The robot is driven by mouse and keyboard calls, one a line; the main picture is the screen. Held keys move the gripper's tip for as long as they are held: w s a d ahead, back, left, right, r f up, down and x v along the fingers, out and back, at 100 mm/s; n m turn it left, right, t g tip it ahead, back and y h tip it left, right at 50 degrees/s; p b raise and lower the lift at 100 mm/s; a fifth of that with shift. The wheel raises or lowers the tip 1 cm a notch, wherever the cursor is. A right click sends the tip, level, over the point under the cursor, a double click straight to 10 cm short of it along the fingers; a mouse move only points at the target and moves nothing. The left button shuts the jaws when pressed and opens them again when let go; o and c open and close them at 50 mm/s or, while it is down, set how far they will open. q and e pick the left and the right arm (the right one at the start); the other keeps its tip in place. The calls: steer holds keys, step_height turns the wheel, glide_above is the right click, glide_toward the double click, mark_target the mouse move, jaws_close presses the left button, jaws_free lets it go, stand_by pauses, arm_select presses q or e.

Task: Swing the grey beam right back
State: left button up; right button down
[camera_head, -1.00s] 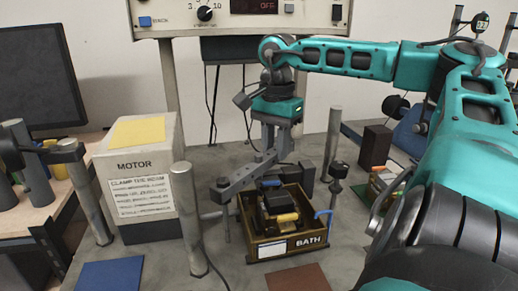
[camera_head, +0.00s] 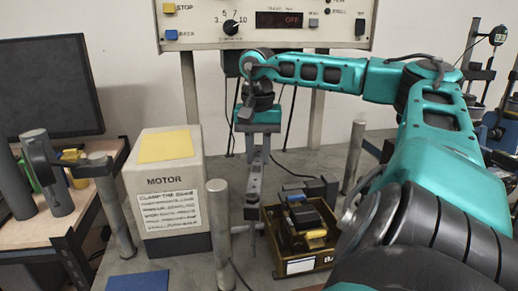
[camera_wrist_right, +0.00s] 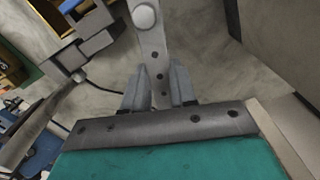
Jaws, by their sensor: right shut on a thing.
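The grey beam (camera_head: 254,187) is a narrow bar that points nearly straight toward the head camera, left of the wooden box. In the right wrist view the beam (camera_wrist_right: 158,73) shows holes along it and a round pale knob. My right gripper (camera_head: 257,150) is shut on the beam; its two fingers (camera_wrist_right: 160,90) stand either side of it in the wrist view. A thin post hangs or stands under the beam's near end; its foot is hard to tell. My left gripper is not in view.
The motor box (camera_head: 165,190) stands to the left, with a metal post (camera_head: 219,235) in front. A wooden box (camera_head: 312,262) with dark and yellow parts stands close right of the beam. Another post (camera_head: 354,157) stands behind right. A control panel (camera_head: 270,20) is above.

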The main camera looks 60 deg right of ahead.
steer(key=shift+w+a, duration=0.1)
steer(key=shift+w, duration=0.1)
stand_by(0.3)
steer(key=c, duration=0.9)
jaws_free()
steer(key=shift+r, duration=0.1)
step_height(320, 180, up, 13)
steer(key=p, duration=0.3)
steer(key=shift+f, duration=0.2)
